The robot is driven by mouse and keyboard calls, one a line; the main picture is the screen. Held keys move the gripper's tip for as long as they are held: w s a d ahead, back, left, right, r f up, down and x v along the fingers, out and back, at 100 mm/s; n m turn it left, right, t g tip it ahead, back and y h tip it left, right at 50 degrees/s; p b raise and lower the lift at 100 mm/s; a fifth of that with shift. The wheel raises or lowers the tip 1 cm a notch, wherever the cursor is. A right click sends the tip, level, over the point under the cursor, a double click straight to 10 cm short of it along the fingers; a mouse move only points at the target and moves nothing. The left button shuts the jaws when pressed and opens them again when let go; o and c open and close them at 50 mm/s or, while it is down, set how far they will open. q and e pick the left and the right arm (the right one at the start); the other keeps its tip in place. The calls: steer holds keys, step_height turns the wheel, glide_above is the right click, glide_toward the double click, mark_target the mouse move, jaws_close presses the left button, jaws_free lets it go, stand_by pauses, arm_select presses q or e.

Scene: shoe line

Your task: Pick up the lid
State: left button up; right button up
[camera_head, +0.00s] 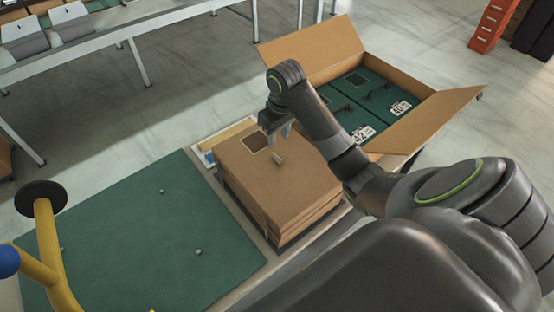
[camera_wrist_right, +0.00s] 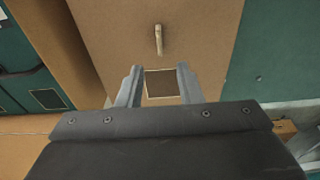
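Brown cardboard lids (camera_head: 265,185) lie in a stack beside the green mat. The top lid has a dark square label and a small pale tab standing on it; the wrist view shows this lid (camera_wrist_right: 205,50), its tab (camera_wrist_right: 158,40) and its label (camera_wrist_right: 161,83). My right gripper (camera_head: 276,130) hangs over the top lid near the label. In the wrist view its two fingers (camera_wrist_right: 159,86) are spread apart with nothing between them. I cannot tell the exact height above the lid. My left gripper is not in view.
An open cardboard carton (camera_head: 315,52) with dark green boxes stands behind right, its flaps spread out. A green mat (camera_head: 140,240) with a few small grey pieces lies left. A yellow tube frame (camera_head: 47,240) rises at front left. A metal-legged table (camera_head: 110,35) runs along the back.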

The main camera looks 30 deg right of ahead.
mark_target(277, 156)
steer(key=shift+w+f+b, duration=0.15)
steer(key=shift+f+b, duration=0.9)
steer(key=shift+f, duration=0.4)
steer(key=shift+f+b, duration=0.75)
step_height(277, 156, down, 3)
steer(key=shift+r+b, duration=0.1)
steer(key=shift+b, duration=0.85)
steer(key=shift+w+f, duration=0.1)
steer(key=shift+f, duration=0.3)
steer(key=shift+c, duration=0.3)
jaws_close()
